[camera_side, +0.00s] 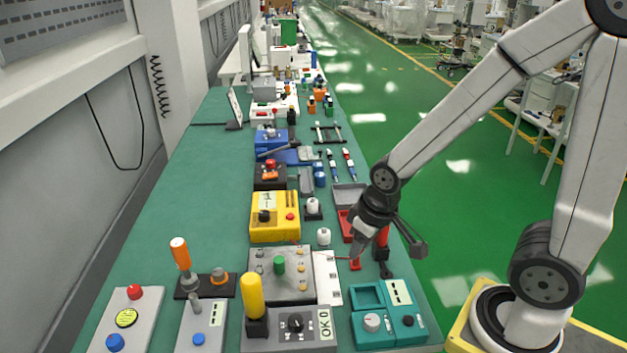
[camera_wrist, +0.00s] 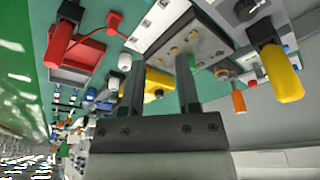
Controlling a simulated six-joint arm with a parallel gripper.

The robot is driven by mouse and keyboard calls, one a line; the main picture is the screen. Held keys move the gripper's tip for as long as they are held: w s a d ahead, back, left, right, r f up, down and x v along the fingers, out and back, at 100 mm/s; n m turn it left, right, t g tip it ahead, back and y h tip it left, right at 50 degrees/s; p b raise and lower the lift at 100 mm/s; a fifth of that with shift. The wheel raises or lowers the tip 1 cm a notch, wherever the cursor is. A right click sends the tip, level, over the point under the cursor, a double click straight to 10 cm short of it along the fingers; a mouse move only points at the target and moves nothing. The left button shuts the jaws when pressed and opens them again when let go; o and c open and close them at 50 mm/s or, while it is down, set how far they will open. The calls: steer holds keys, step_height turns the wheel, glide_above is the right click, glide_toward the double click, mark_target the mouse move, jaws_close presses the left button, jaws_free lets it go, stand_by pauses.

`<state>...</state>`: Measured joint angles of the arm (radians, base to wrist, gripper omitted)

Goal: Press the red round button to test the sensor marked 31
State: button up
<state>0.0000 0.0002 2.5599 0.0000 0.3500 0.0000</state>
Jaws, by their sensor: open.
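My gripper (camera_side: 362,243) hangs over the right side of the bench, above the area near a white strip and a red-handled lever. In the wrist view its two dark fingers (camera_wrist: 161,62) are apart, with nothing between them. Red round buttons show on a pale panel at front left (camera_side: 134,292), on the yellow box (camera_side: 290,217), and on a dark box further back (camera_side: 270,165). All of these are left of my gripper, which touches none of them. I cannot read the number 31 on any device, so which button belongs to it cannot be told.
A teal box (camera_side: 388,312) stands at front right. A grey box with a green knob (camera_side: 279,265), a yellow-handled switch (camera_side: 252,295) and an orange-handled lever (camera_side: 181,254) stand up near the front. The green bench top (camera_side: 190,190) is clear along the left.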

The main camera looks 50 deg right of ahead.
jaws_close()
stand_by(1.4)
